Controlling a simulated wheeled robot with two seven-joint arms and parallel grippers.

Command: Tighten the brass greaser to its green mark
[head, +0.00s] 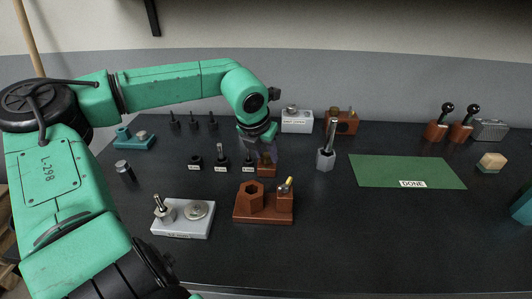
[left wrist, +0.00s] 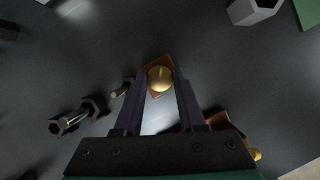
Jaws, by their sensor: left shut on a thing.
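The brass greaser (left wrist: 160,78) shows in the left wrist view as a round golden cap on a small red-brown block (left wrist: 154,64). In the head view this block (head: 266,170) stands mid-table and my gripper hides most of the cap. My left gripper (head: 265,153) points down over the block. In the left wrist view its two dark fingers (left wrist: 158,82) stand on either side of the cap, shut on it. I cannot make out the green mark.
Close in front stands a larger red-brown block (head: 264,217) with a hexagonal socket and a brass-tipped piece. A grey plate (head: 183,230) lies front left. Several small black labelled pieces stand left of the gripper. A grey hexagonal post (head: 326,158) and the green DONE mat (head: 408,172) are right.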

